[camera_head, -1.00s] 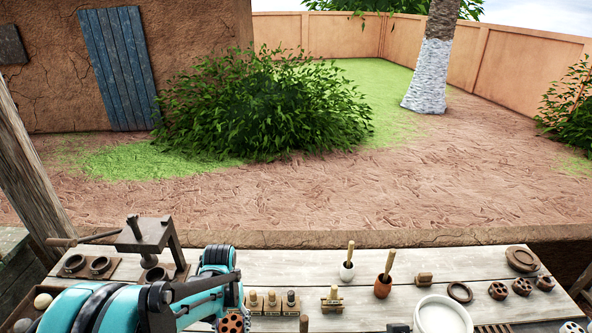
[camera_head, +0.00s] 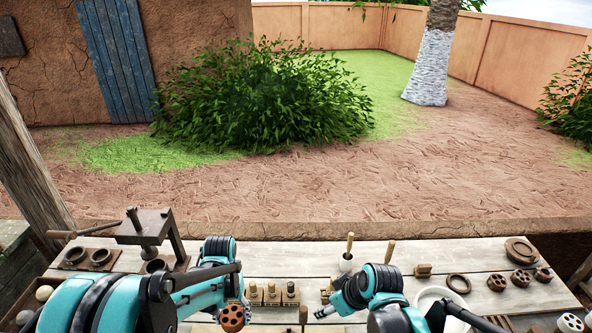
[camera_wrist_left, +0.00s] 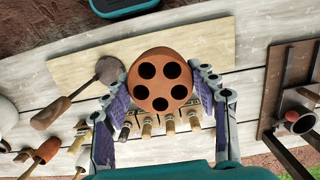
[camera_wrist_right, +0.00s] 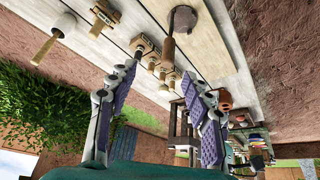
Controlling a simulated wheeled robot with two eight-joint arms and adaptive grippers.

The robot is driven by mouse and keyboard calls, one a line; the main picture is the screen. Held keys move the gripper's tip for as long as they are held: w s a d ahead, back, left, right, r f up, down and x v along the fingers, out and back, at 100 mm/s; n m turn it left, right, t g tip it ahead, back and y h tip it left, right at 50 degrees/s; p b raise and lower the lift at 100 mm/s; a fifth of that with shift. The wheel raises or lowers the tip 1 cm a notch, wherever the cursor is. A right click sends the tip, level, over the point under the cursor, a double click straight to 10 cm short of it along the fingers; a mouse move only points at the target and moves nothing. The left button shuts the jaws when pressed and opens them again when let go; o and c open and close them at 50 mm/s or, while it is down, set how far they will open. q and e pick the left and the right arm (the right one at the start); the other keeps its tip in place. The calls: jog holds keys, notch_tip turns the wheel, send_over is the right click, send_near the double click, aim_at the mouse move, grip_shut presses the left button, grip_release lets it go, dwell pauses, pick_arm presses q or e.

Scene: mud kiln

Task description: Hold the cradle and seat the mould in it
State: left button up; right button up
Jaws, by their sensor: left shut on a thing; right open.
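My left gripper (camera_head: 232,308) is shut on a round terracotta piece with several holes in its face (camera_head: 231,320). In the left wrist view the piece (camera_wrist_left: 160,62) sits between the two fingers, above a pale board (camera_wrist_left: 75,66). I cannot tell from its looks whether it is the cradle or the mould. My right gripper (camera_head: 325,308) is open and empty, low over the table to the right of the left gripper. In the right wrist view its fingers (camera_wrist_right: 160,75) are spread apart. Similar dark clay pieces with holes (camera_head: 521,280) stand at the right of the table.
Wooden stamps (camera_head: 272,294) stand in a row between the grippers. A trowel (camera_wrist_left: 107,70) lies on the pale board. A wooden press (camera_head: 150,230) is at the left. A pale holed piece (camera_head: 570,323) is at lower right.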

aim_at(307, 311)
jog(key=w+a+f, duration=0.1)
jog(key=a+f, duration=0.1)
jog(key=f, duration=0.2)
jog(key=w+a+f+n, duration=0.1)
jog(key=w+a+f, duration=0.1)
jog(key=f, duration=0.2)
jog(key=w+a+f+n, duration=0.1)
jog(key=a+f, duration=0.1)
jog(key=f, duration=0.2)
jog(key=shift+w+a+g+y, duration=0.15)
jog(key=shift+w+g+y, duration=0.25)
grip_shut()
dwell(0.5)
